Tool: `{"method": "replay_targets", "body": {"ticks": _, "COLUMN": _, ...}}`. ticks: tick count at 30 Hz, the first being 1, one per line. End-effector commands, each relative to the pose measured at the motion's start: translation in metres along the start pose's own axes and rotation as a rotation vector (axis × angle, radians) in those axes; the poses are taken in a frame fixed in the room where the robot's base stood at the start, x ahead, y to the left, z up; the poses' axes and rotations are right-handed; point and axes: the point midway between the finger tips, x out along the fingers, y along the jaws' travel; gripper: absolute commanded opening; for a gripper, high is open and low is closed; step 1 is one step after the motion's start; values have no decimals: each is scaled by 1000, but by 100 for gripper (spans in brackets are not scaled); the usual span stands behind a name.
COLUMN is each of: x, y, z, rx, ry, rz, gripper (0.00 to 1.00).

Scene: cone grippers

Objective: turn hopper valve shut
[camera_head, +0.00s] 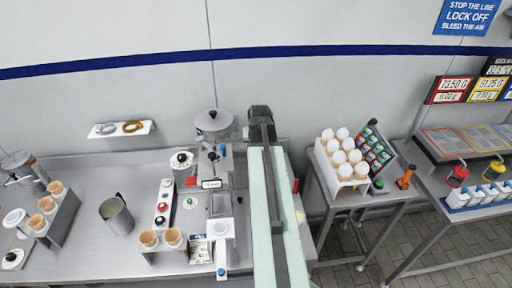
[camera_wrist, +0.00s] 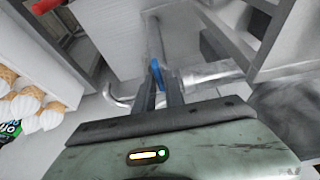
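The grey lidded hopper (camera_head: 213,122) stands at the back of the steel counter, left of my arm. Small blue parts (camera_head: 222,149) show below it in the head view; I cannot tell which one is the valve handle. In the wrist view, a small blue handle-like piece (camera_wrist: 157,74) lies between the tips of my gripper (camera_wrist: 158,84), beside a curved metal pipe (camera_wrist: 202,75). The two dark fingers are a narrow gap apart. I cannot tell whether they touch the blue piece. My gripper is not clearly visible in the head view.
A cup rack (camera_head: 60,220), steel jug (camera_head: 116,215) and button panel (camera_head: 163,203) stand on the counter (camera_head: 90,240). White-topped cones (camera_head: 344,155) are right of my arm; cones also show at the wrist view's left (camera_wrist: 28,104). A small shelf (camera_head: 120,129) is on the wall.

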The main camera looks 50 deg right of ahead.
Motion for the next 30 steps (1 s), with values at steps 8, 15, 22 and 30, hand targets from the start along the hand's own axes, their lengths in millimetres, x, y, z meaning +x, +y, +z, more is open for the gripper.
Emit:
{"method": "replay_targets", "body": {"ticks": 8, "x": 0, "y": 0, "z": 0, "rx": -1, "ry": -1, "rz": 1, "gripper": 31}}
{"method": "replay_targets", "body": {"ticks": 15, "x": -14, "y": 0, "z": -1, "rx": -1, "ry": -2, "rz": 1, "gripper": 31}}
{"method": "replay_targets", "body": {"ticks": 22, "x": -57, "y": 0, "z": -2, "rx": -1, "ry": -1, "rz": 1, "gripper": 31}}
{"method": "replay_targets", "body": {"ticks": 30, "x": -80, "y": 0, "z": -1, "rx": -1, "ry": -1, "rz": 0, "gripper": 31}}
